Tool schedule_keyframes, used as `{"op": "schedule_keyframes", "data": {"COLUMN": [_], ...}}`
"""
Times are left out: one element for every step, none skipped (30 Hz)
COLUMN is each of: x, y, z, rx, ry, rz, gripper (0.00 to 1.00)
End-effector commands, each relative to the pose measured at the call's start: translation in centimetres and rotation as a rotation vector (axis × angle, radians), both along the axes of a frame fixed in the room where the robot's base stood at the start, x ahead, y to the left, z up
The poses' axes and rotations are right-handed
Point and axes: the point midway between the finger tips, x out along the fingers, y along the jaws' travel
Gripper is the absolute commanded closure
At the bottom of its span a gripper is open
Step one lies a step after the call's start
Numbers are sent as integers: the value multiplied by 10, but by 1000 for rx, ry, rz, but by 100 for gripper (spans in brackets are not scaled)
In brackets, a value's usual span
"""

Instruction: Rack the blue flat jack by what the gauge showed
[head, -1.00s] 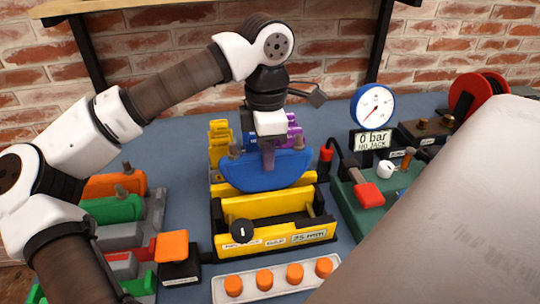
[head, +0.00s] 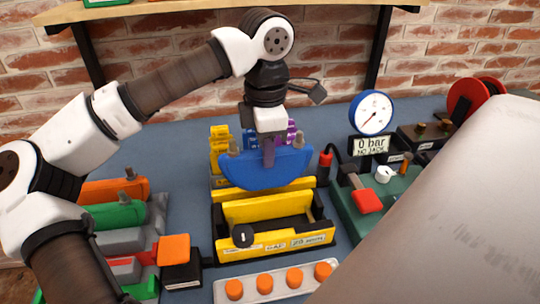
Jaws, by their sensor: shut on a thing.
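My gripper (head: 268,152) is shut on the blue flat jack (head: 262,176). It holds the half-round jack upright, flat edge up, above and behind the yellow slotted fixture (head: 275,240), whose label seems to read 25 mm. Whether the jack's lower edge touches the fixture's back I cannot tell. The round gauge (head: 371,112) has a blue rim and a red needle. The display (head: 370,145) under it reads "0 bar NO JACK". At the left, a rack (head: 158,210) holds an orange jack (head: 115,190) and a green jack (head: 112,214); its front part is partly hidden by my arm.
A green pump base (head: 375,205) with a red-handled lever (head: 366,200) stands right of the fixture. A white strip with orange knobs (head: 293,276) lies in front. An orange pad on a black box (head: 174,248) stands left. A large pale surface hides the lower right.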

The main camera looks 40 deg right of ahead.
Motion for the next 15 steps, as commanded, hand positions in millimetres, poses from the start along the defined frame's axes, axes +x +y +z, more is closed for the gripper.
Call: {"op": "schedule_keyframes", "data": {"x": [0,0,0,0,0,0,0,0,0,0,0,0,0,0,0], "y": [0,0,0,0,0,0,0,0,0,0,0,0,0,0,0], "z": [1,1,1,1,1,2,2,3,4,5,6,8,10,12,14], "rx": [-1,-1,-1,-1,-3,-3,-2,-2,-2,-2,-2,-2,-2,-2,-2], "ry": [0,0,0,0,-1,-1,-1,-1,-1,-1,-1,-1,-1,-1,-1], "rz": [0,0,0,0,0,0,0,0,0,0,0,0,0,0,1], "gripper": [100,100,100,100,100,100,100,100,100,100,100,100,100,100,100]}}
